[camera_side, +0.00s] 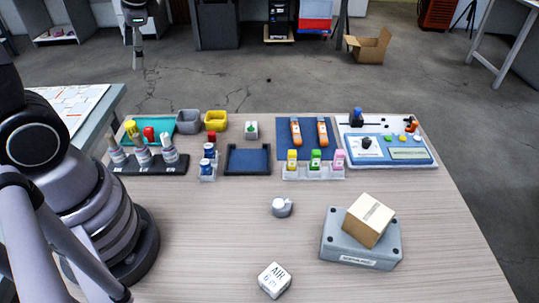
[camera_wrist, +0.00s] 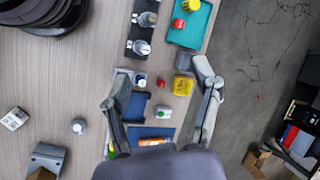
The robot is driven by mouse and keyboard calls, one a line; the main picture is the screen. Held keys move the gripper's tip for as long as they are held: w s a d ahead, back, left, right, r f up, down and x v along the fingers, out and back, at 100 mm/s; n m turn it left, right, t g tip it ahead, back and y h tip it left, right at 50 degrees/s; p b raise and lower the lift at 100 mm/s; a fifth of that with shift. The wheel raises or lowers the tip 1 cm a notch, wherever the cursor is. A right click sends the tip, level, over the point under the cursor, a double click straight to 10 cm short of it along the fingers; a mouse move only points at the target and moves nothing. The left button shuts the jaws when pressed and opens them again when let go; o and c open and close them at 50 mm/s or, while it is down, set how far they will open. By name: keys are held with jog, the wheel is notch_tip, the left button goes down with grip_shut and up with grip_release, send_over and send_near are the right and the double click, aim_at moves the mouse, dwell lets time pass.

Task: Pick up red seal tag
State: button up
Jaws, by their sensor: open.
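No red object is clearly marked as a seal tag. A small red item (camera_side: 212,136) sits just behind the rack of blue-capped vials (camera_side: 208,165), in front of the yellow bin; it also shows in the wrist view (camera_wrist: 160,83). A larger red item (camera_side: 149,133) lies on the teal tray (camera_side: 165,124), also in the wrist view (camera_wrist: 179,24). My gripper (camera_wrist: 163,72) is open and empty, high above the table. Its fingers spread on either side of the small red item as seen from the wrist.
A grey bin (camera_side: 188,121) and yellow bin (camera_side: 216,120) stand at the back. A dark rack (camera_side: 150,168) of bottles is at left, a blue tray (camera_side: 248,160) in the middle, a control panel (camera_side: 390,145) at right.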

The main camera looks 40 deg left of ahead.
jog(key=w+a+f+m+g+y, duration=0.35)
jog(key=a+f, duration=0.25)
jog(key=f, duration=0.2)
jog(key=m+y, duration=0.4)
jog(key=m, duration=0.3)
send_over(153, 136)
jog(key=w+d, duration=0.2)
jog(key=d, duration=0.2)
notch_tip(153, 136, down, 15)
jog(key=shift+m+y, duration=0.25)
jog(key=f, duration=0.6)
jog(key=shift+s+a, duration=0.2)
jog(key=shift+a, duration=0.05)
jog(key=shift+f, duration=0.55)
jog(key=x, duration=0.5)
jog(key=shift+f, duration=0.35)
jog(key=shift+c, duration=0.2)
jog(key=c, duration=0.9)
